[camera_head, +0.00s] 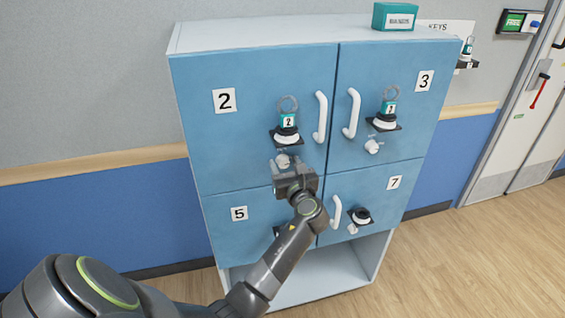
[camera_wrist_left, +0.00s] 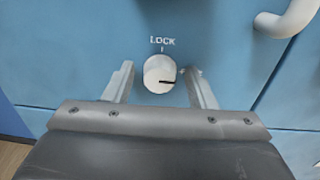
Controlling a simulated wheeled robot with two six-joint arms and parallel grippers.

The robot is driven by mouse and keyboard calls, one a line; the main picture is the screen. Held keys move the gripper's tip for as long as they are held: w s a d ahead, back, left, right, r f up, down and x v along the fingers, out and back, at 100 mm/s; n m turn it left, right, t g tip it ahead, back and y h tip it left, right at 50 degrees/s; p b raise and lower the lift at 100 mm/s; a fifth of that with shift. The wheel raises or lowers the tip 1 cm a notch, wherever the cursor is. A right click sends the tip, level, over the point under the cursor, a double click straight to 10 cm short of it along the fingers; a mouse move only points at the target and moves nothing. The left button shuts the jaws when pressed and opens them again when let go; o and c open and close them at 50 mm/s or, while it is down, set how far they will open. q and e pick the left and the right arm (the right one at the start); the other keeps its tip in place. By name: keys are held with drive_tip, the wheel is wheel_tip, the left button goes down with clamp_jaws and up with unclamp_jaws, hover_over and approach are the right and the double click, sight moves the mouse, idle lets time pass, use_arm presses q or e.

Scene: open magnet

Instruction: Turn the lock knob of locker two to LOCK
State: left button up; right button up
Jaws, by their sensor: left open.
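Locker two is the upper left blue door (camera_head: 235,140), marked with a white "2" label (camera_head: 224,100). Its white lock knob (camera_head: 282,160) sits below the magnet with the "2" tag (camera_head: 288,124). In the left wrist view the round knob (camera_wrist_left: 159,74) shows a dark pointer line aimed right. The word LOCK (camera_wrist_left: 162,41) and a short tick stand above it. My left gripper (camera_head: 284,168) is open in front of the door, a finger on each side of the knob. Whether the fingers touch it I cannot tell. My right gripper is out of view.
A white door handle (camera_head: 320,117) stands right of the knob. Locker three (camera_head: 400,95) has its own tagged magnet, handle and knob. Lockers five (camera_head: 239,213) and seven (camera_head: 394,182) lie below. A teal box (camera_head: 394,17) stands on top.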

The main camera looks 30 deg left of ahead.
use_arm(q)
drive_tip(key=shift+s+d+r, duration=0.1)
drive_tip(key=shift+d, duration=0.05)
drive_tip(key=shift+c, duration=0.4)
drive_tip(key=c, duration=0.9)
drive_tip(key=shift+n, duration=0.3)
drive_tip(key=n, duration=0.3)
drive_tip(key=shift+n, duration=0.3)
drive_tip(key=n+b, duration=0.1)
drive_tip(key=n, duration=0.3)
drive_tip(key=shift+s+a+n+h+b, duration=0.1)
drive_tip(key=shift+a+n+h+b, duration=0.1)
drive_tip(key=shift+n+h+b, duration=0.15)
drive_tip(key=n+b, duration=0.1)
drive_tip(key=n, duration=0.3)
drive_tip(key=shift+f+b, duration=0.2)
drive_tip(key=shift+b, duration=0.2)
drive_tip(key=shift+s+n+t+b, duration=0.1)
drive_tip(key=shift+n+t+b, duration=0.2)
drive_tip(key=shift+n+b, duration=1.4)
drive_tip(key=shift+n+p, duration=0.55)
drive_tip(key=shift+n, duration=0.1)
